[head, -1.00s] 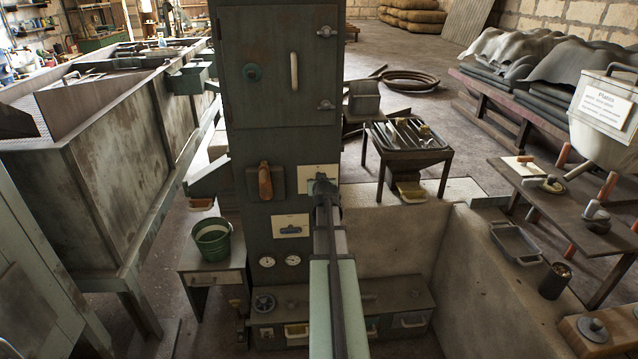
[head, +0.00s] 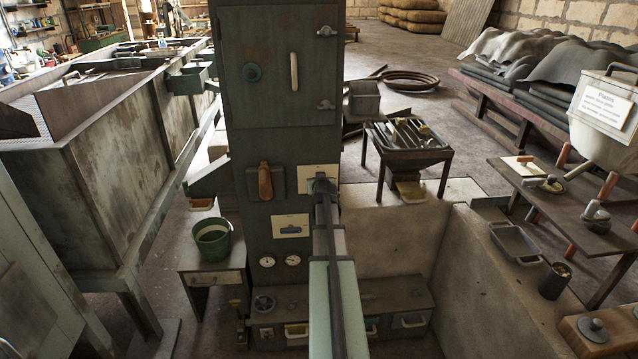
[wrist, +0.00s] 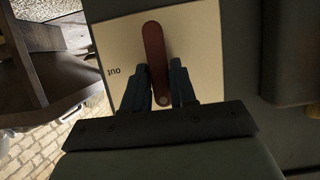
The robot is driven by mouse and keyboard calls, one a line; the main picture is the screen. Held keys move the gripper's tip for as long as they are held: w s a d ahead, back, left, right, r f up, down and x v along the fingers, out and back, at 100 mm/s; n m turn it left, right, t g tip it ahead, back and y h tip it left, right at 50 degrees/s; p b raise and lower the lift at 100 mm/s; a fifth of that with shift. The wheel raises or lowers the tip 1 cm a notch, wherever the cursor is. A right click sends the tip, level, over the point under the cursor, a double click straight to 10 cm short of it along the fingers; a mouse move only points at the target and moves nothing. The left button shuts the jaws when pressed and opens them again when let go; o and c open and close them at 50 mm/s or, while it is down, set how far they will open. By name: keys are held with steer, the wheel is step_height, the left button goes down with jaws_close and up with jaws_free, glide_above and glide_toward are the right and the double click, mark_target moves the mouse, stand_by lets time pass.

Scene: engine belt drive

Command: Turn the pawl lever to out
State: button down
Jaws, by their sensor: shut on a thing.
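The pawl lever (wrist: 154,50) is a dark red bar on a pale plate (wrist: 205,50) in the wrist view. It stands nearly upright there, its top leaning slightly left, with a round grey spot at its lower end. The word "out" (wrist: 114,72) appears upside down on the plate, left of the lever. My gripper (wrist: 161,82) has one dark finger on each side of the lever's lower half and is shut on it. In the head view my gripper (head: 322,186) is at the pale plate (head: 307,172) on the green cabinet's front and hides the lever.
A green bucket (head: 212,240) is on a small table at left.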

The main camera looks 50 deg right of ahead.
steer(key=shift+m, duration=0.3)
steer(key=m+t+y, duration=0.1)
steer(key=m+t, duration=0.1)
steer(key=m, duration=0.2)
steer(key=f+m+t, duration=0.1)
steer(key=m+t, duration=0.1)
steer(key=m, duration=0.2)
steer(key=s+d+m+t+y, duration=0.1)
steer(key=m+t, duration=0.1)
steer(key=m, duration=0.2)
steer(key=shift+f+t+y, duration=0.25)
steer(key=shift+t+y, duration=0.05)
steer(key=shift+t, duration=0.1)
stand_by(0.3)
steer(key=shift+m, duration=0.4)
steer(key=c, duration=1)
jaws_free()
